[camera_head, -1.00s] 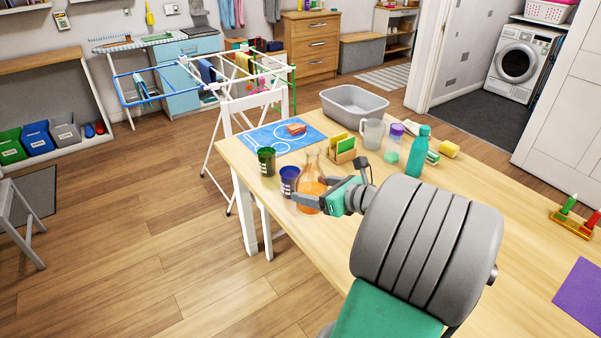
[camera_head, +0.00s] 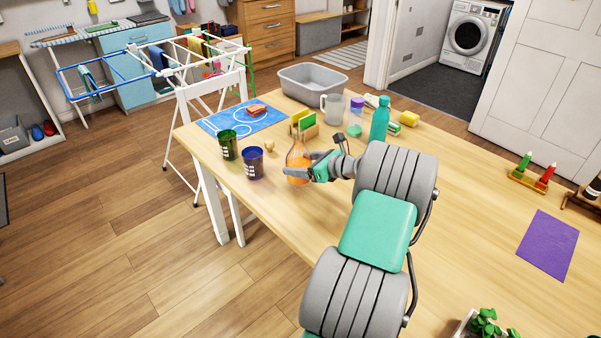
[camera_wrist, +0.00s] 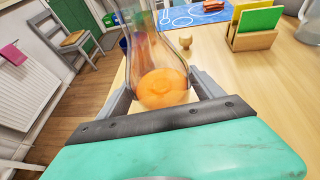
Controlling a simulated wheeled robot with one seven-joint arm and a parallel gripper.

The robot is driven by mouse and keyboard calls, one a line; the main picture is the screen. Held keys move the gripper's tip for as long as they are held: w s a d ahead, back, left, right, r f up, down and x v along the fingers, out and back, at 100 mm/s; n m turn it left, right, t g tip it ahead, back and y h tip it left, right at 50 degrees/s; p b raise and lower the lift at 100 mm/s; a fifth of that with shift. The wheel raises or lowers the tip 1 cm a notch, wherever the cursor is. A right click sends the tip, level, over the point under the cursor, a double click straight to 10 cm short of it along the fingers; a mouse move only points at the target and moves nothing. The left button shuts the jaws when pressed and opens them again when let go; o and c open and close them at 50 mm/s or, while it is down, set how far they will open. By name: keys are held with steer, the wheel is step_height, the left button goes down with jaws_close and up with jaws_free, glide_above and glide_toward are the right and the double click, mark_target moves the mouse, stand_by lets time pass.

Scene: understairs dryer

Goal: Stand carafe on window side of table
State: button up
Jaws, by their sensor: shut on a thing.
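The carafe (camera_head: 298,158) is clear glass with a narrow neck and orange liquid in its lower part. It is at the table's near-left edge region, right of the dark blue cup (camera_head: 253,164). My gripper (camera_head: 299,174) is shut on its lower body. In the wrist view the carafe (camera_wrist: 160,82) sits between the two fingers, roughly upright, with its top cut off by the frame. I cannot tell whether its base touches the wooden table (camera_head: 290,215). No window shows.
A green cup (camera_head: 228,146), a small wooden knob (camera_head: 270,146), a sponge holder (camera_head: 306,127), a jug (camera_head: 334,107), a teal bottle (camera_head: 379,121) and a grey basin (camera_head: 313,80) stand near. A purple mat (camera_head: 547,245) lies right. The table's near-left strip and right middle are clear.

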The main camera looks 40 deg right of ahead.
step_height(320, 180, down, 3)
steer(key=shift+r, duration=0.2)
steer(key=shift+a, duration=0.1)
steer(key=o, duration=2.1)
steer(key=shift+f, duration=0.2)
steer(key=shift+s+r, duration=0.15)
steer(key=shift+r, duration=0.1)
steer(key=v, duration=1.1)
steer(key=shift+s+r+p, duration=0.1)
steer(key=shift+s+p, duration=0.25)
steer(key=shift+p, duration=0.05)
